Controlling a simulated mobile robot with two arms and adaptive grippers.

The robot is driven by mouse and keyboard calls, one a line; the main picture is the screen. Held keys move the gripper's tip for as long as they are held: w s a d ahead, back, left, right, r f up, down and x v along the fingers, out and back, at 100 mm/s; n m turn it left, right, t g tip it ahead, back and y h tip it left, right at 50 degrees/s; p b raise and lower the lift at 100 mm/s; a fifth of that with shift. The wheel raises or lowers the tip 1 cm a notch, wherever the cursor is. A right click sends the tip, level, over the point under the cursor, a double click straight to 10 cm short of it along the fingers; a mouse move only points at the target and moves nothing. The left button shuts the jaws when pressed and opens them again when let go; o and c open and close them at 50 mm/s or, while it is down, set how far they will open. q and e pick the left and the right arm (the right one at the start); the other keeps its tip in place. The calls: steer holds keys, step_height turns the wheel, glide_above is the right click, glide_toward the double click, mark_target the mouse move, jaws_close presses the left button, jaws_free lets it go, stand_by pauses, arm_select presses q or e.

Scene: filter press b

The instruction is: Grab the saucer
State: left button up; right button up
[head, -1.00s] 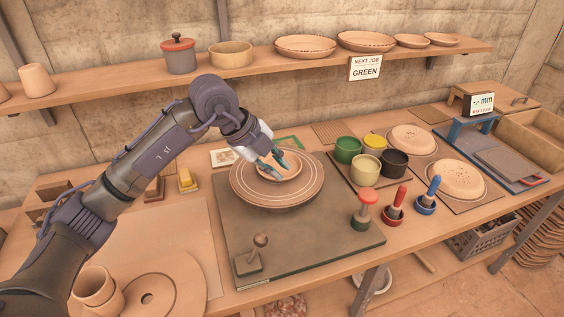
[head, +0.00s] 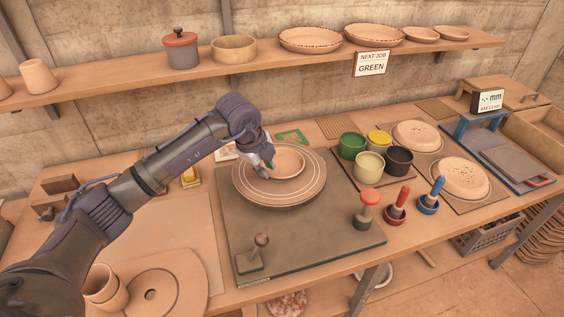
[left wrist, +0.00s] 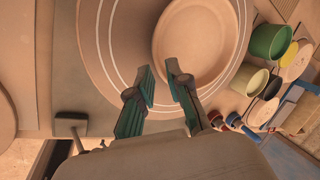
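The saucer (head: 290,161) is a small round clay dish with a raised rim. It lies on a larger round banded disc (head: 307,186) on the dark green board. In the left wrist view the saucer (left wrist: 205,40) fills the upper middle. My left gripper (head: 268,172) is at the saucer's left edge. In the left wrist view its fingers (left wrist: 160,70) are apart, one over the saucer's rim and one just outside it. Whether they touch the rim cannot be told. My right gripper is not in view.
Green (head: 351,146), yellow, cream and dark pots stand right of the disc. A red-topped stamp (head: 368,207) and red and blue handled tools stand in front of them. A small stamp (head: 255,255) sits on the board's front left. A shelf (head: 285,63) with dishes runs behind.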

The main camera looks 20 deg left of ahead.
mark_target(270, 174)
arm_select(q)
steer(key=shift+p+x, duration=0.3)
steer(key=shift+x, duration=1.2)
steer(key=shift+d, duration=0.1)
steer(key=shift+c, duration=0.3)
steer(key=shift+c, duration=1.2)
jaws_close()
steer(key=shift+r, duration=0.15)
